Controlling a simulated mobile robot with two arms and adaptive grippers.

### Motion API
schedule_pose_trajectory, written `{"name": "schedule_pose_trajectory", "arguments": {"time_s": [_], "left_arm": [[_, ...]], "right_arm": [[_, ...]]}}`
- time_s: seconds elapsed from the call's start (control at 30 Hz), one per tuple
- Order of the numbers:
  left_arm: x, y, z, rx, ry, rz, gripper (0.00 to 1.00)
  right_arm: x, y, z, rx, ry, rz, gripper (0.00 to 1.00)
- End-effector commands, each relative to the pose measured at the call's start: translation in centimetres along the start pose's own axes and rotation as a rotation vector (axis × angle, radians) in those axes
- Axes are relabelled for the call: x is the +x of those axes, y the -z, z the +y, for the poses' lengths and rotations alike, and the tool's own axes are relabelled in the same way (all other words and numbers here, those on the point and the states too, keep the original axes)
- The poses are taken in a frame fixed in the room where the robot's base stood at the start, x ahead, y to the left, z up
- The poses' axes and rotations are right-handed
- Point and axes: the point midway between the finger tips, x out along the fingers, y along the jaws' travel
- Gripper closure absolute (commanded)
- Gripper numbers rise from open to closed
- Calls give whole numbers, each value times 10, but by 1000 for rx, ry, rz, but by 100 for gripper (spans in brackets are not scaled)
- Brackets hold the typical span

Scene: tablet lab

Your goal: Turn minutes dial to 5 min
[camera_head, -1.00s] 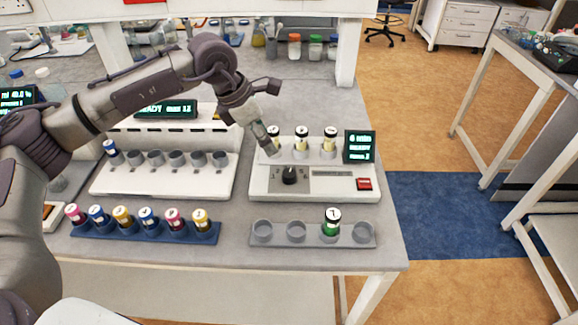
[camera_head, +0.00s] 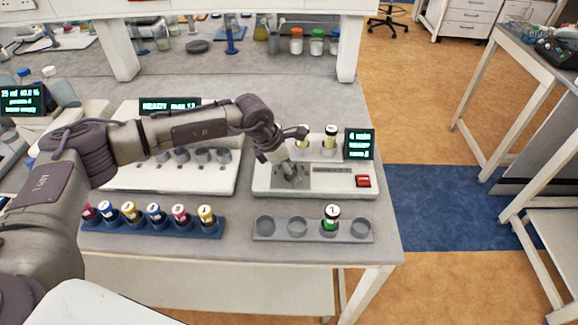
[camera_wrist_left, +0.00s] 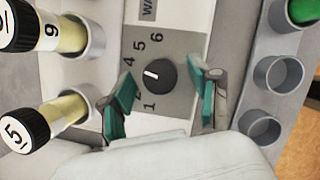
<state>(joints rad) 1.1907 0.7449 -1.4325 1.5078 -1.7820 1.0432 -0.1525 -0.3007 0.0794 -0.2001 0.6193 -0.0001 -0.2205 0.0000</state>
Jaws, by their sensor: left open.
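The minutes dial is a round black knob (camera_wrist_left: 160,75) with a white pointer mark, on a grey plate (camera_wrist_left: 178,48) numbered 1 to 6. In the left wrist view the mark points left, below the 4; a finger hides the 3. My left gripper (camera_wrist_left: 164,98) is open, its green-padded fingers on either side of the knob with gaps visible. In the head view the left gripper (camera_head: 290,172) covers the dial on the white device (camera_head: 330,180). The device's display (camera_head: 359,144) appears to read 4 min, READY. My right gripper is not in view.
Yellow capped vials (camera_head: 330,141) stand in holders behind the dial. A red button (camera_head: 363,181) is at the device's right. A grey rack (camera_head: 281,236) with a green vial (camera_head: 332,217) lies in front. A blue rack (camera_head: 150,225) of vials is left.

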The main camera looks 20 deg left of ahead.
Motion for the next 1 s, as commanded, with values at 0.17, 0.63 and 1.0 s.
{"name": "schedule_pose_trajectory", "arguments": {"time_s": [0.17, 0.63, 1.0], "left_arm": [[0, 0, 0, 0, 0, 0, 44], [0, 0, 0, 7, 4, 0, 97], [4, 1, 2, 163, 66, -2, 97]], "right_arm": [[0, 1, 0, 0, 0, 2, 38], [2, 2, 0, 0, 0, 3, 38], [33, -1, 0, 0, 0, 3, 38]]}}
